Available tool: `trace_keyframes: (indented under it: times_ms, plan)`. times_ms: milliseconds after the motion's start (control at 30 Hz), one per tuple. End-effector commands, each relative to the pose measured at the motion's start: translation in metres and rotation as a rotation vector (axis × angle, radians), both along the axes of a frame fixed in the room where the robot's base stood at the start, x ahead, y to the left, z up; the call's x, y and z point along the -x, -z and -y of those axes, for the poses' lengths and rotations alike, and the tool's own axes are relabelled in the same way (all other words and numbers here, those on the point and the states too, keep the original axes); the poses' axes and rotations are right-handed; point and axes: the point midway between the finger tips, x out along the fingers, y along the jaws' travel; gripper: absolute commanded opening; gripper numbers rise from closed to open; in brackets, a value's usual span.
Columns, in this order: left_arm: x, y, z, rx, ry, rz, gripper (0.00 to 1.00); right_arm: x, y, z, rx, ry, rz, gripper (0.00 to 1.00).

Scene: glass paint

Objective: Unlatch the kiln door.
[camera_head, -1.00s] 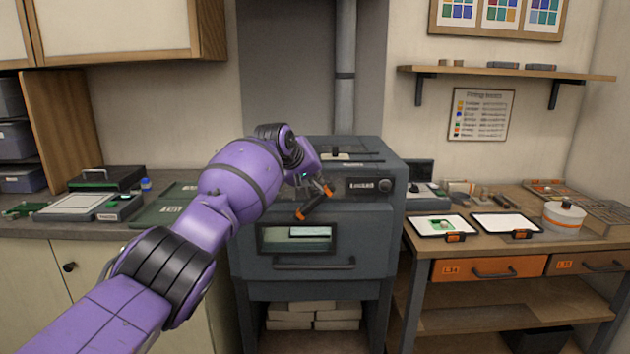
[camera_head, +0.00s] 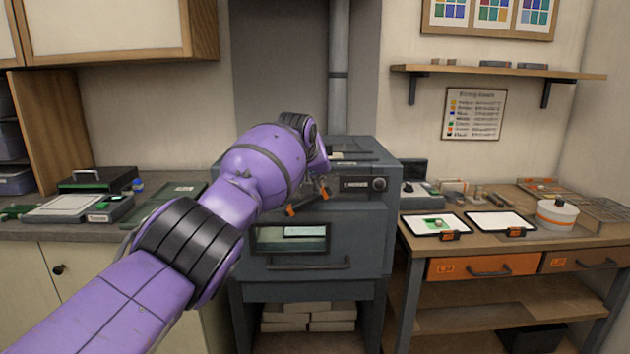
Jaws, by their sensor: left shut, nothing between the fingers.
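The grey kiln (camera_head: 350,225) stands in the middle. Its front door has a window (camera_head: 290,238) and a bar handle (camera_head: 308,265) below it, and the door sits flush with the body. At the upper right of the front are a small dark label plate (camera_head: 355,185), its text too blurred to read surely, and a round knob (camera_head: 379,184). My left gripper (camera_head: 308,201), with orange fingertips, is in front of the kiln's upper front, left of the label plate. It is shut with nothing held. I cannot tell whether it touches the kiln. My right gripper is out of view.
A wooden bench with white-topped trays (camera_head: 436,224) and a round white pot (camera_head: 557,214) stands to the right. A counter with a dark case (camera_head: 98,180) is on the left. A flue pipe (camera_head: 339,75) rises behind the kiln.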

Motion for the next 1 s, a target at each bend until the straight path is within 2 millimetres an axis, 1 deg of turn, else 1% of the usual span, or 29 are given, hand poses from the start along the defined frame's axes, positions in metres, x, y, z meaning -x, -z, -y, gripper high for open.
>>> trace_keyframes:
  times_ms: [267, 1000]
  plan:
    - [0.0, 0.003, 0.005, -0.064, 0.001, -0.001, 0.0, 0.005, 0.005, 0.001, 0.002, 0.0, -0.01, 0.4]
    - [0.0, 0.009, 0.017, -0.06, 0.001, -0.001, 0.0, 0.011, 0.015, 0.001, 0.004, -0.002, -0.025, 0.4]
